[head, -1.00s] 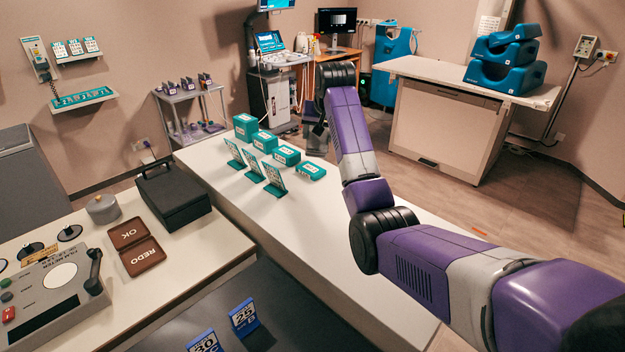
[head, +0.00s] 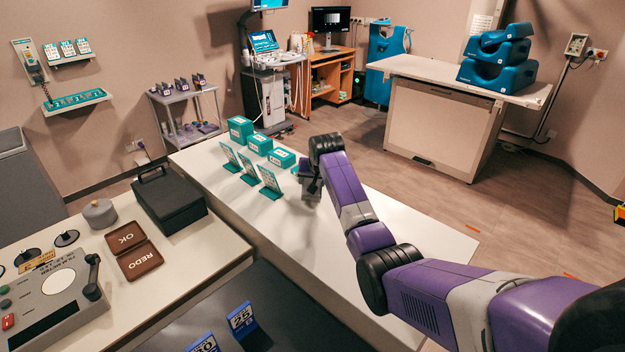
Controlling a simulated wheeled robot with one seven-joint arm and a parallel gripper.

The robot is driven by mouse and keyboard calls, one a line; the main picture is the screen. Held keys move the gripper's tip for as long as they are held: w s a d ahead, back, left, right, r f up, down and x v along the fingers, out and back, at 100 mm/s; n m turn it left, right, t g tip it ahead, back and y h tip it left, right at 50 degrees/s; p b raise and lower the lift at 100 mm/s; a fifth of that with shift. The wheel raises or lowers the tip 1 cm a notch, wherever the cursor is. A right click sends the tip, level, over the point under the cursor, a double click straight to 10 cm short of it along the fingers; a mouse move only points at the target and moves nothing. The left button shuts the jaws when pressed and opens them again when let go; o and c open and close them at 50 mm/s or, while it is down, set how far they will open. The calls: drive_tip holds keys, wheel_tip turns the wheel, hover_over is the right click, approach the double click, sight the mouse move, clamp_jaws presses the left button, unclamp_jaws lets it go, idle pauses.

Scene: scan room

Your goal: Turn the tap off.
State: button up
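I cannot make out a tap in the head view. My gripper (head: 311,188) is low over the white counter (head: 350,240), at the right end of a row of teal boxes (head: 260,144). It points down and its fingers are small and dark, so I cannot tell whether they are open or shut. The place where a fourth teal box stood is hidden behind my gripper and wrist.
Teal cards (head: 248,174) stand left of my gripper. A black case (head: 168,200), a brown OK/REDO tray (head: 133,251) and a grey panel with a lever (head: 55,292) sit on the left desk. A white table (head: 440,120) with blue cushions (head: 497,62) stands behind.

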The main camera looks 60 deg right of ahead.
drive_tip(key=shift+f, duration=0.15)
drive_tip(key=o, duration=1.2)
